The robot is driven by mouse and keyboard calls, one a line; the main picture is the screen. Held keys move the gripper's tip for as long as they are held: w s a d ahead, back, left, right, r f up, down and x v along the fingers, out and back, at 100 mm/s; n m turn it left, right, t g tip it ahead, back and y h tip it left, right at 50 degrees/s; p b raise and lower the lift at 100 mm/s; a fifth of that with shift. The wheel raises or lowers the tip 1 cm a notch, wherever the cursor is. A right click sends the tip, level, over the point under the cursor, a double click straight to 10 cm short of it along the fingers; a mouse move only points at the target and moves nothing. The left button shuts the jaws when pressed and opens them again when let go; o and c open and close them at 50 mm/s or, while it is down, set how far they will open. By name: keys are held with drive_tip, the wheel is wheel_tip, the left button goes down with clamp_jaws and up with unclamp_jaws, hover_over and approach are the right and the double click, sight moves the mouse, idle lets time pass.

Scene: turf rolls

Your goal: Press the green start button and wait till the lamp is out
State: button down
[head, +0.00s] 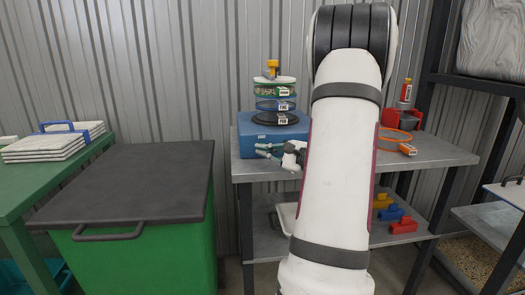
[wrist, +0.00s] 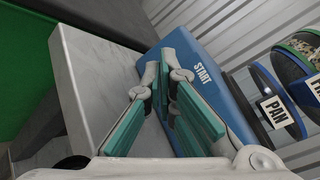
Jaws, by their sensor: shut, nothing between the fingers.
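The blue machine (head: 247,138) stands on the grey bench at the back. Its front shows in the wrist view (wrist: 228,100) with the white word START (wrist: 202,74). My gripper (head: 262,151) is shut and empty, just in front of the machine's lower left front. In the wrist view its teal fingers (wrist: 163,78) point towards the machine's face beside the START label. I cannot tell whether they touch it. The green start button is not visible in either view; the fingers may hide it. I cannot make out a lamp.
A sieve stack (head: 274,101) sits on the machine, with a PAN label (wrist: 274,112) near my gripper. The grey bench (head: 448,152) holds an orange-rimmed sieve (head: 393,136) at right. A green bin with a dark lid (head: 135,180) stands at left. My arm hides the bench's middle.

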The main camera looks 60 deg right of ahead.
drive_tip(key=shift+w+d, duration=0.3)
drive_tip(key=shift+d, duration=0.1)
idle(0.9)
idle(0.4)
drive_tip(key=shift+s+a+b, duration=0.4)
drive_tip(key=shift+s+a, duration=0.2)
drive_tip(key=shift+a, duration=0.15)
drive_tip(key=s+a, duration=0.1)
drive_tip(key=a, duration=0.1)
drive_tip(key=s+a+b, duration=0.1)
drive_tip(key=s, duration=0.1)
drive_tip(key=shift+s+a, duration=0.15)
drive_tip(key=shift+a, duration=0.2)
idle(0.7)
